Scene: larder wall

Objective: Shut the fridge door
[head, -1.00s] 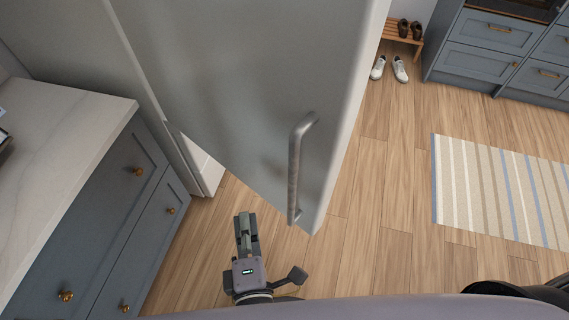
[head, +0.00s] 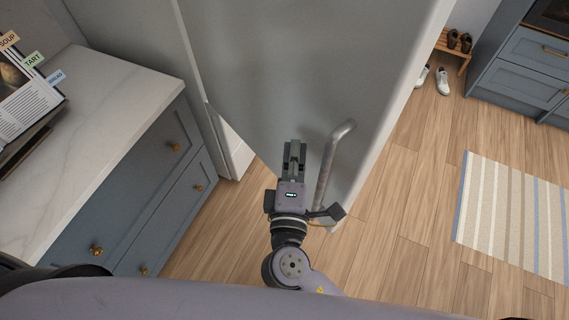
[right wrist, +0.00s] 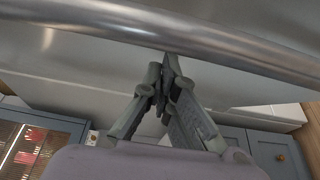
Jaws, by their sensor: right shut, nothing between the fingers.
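The fridge door (head: 280,70) is a large grey panel standing open at an angle over the floor. Its bar handle (head: 325,165) runs along the free edge side. A white part of the fridge (head: 236,155) shows past the door's lower left edge. My right gripper (head: 295,148) is shut and empty, in front of the door's face and just left of the handle in the head view. In the right wrist view the handle (right wrist: 90,22) crosses above the closed fingertips (right wrist: 168,72); I cannot tell if they touch it. My left gripper is not in view.
A blue cabinet (head: 140,190) with a pale countertop (head: 110,90) stands at left, holding an open book (head: 28,105). Wood floor is clear right of the door, with a striped rug (head: 510,215). Shoes and a small bench (head: 452,62) are at the back right.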

